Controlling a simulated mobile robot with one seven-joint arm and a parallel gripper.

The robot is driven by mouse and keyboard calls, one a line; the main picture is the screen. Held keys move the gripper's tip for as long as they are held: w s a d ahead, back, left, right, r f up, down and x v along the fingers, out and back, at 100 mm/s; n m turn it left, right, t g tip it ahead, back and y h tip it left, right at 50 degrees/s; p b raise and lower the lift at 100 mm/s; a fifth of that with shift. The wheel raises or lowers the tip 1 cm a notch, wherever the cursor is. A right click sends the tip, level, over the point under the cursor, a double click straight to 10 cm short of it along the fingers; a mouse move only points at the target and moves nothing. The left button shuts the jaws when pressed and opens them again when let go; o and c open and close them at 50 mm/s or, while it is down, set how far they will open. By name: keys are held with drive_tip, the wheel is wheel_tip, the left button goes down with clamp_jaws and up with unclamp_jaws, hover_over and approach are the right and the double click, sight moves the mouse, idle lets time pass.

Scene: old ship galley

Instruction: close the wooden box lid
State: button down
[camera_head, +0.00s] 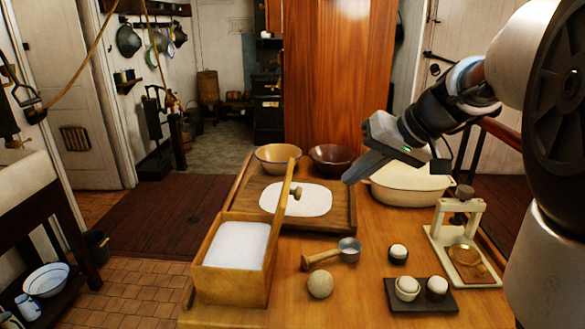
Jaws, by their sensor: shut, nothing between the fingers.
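The wooden box (228,285) stands at the table's front left, with a white fill showing inside. Its lid (287,187) stands up from the box's right side, seen nearly edge-on and leaning a little right at the top. A small knob (297,192) sticks out from the lid's right face. My gripper (348,180) is shut and empty. In the picture it is to the right of the lid, apart from it, with its fingers pointing down and left. How far it is from the lid in depth is hard to tell.
A ladle (330,255), a ball (320,285), a dark tray (420,305) with cups and a white press stand (462,250) lie to the right. An oval white dish (410,187) is behind my gripper.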

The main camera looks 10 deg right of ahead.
drive_tip(key=w+a+f, duration=0.4)
drive_tip(key=a+f, duration=0.1)
drive_tip(key=a, duration=0.2)
drive_tip(key=shift+w+f, duration=0.15)
drive_tip(key=shift+w, duration=0.25)
drive_tip(key=shift+a, duration=0.1)
